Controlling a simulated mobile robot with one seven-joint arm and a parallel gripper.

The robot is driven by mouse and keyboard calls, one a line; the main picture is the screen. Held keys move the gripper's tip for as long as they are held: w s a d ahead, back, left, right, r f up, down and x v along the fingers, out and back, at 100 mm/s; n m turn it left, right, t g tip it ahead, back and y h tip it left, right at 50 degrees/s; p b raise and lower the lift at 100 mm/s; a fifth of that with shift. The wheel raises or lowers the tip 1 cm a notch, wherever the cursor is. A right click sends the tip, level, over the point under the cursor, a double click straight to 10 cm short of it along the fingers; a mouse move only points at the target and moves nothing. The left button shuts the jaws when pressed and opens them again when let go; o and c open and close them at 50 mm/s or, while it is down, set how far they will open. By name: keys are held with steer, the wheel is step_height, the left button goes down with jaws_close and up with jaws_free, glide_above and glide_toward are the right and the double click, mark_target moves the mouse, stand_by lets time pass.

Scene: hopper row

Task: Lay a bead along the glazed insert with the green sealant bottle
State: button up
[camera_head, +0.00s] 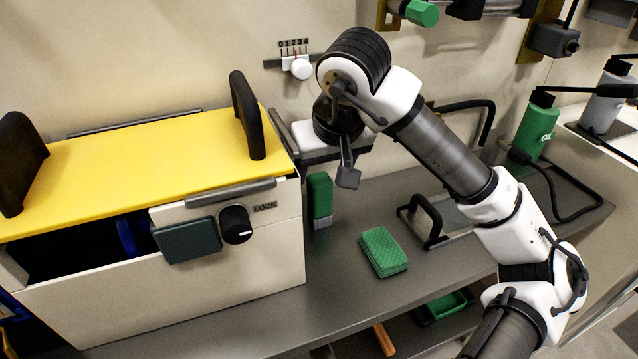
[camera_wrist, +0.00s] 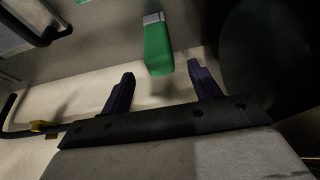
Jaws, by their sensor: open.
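A green block-shaped bottle (camera_head: 320,197) with a grey end at the bottom stands on the grey counter beside the cream cabinet. I take it for the sealant bottle. In the wrist view the green bottle (camera_wrist: 158,50) lies beyond the gap between my fingertips, with its grey end away from me. My gripper (camera_head: 347,178) is open and empty, above and to the right of the bottle; only part of it shows there. In the wrist view both dark fingers of my gripper (camera_wrist: 160,72) stand wide apart. A flat framed panel with a black handle (camera_head: 428,222) lies on the counter, possibly the glazed insert.
The cream cabinet with a yellow lid (camera_head: 150,165) and black handles stands left. A green sponge (camera_head: 383,251) lies on the counter. A green oil bottle (camera_head: 536,125) and hose are at the right. A numbered slider (camera_head: 300,68) is on the wall. A green tray (camera_head: 443,305) sits below.

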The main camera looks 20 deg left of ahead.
mark_target(320, 178)
steer(key=x, duration=0.7)
steer(key=shift+f, duration=0.15)
steer(key=shift+c, duration=0.3)
steer(key=c, duration=0.9)
steer(key=o, duration=0.6)
steer(key=shift+r, duration=0.6)
steer(key=shift+c, duration=0.5)
steer(key=c, duration=0.7)
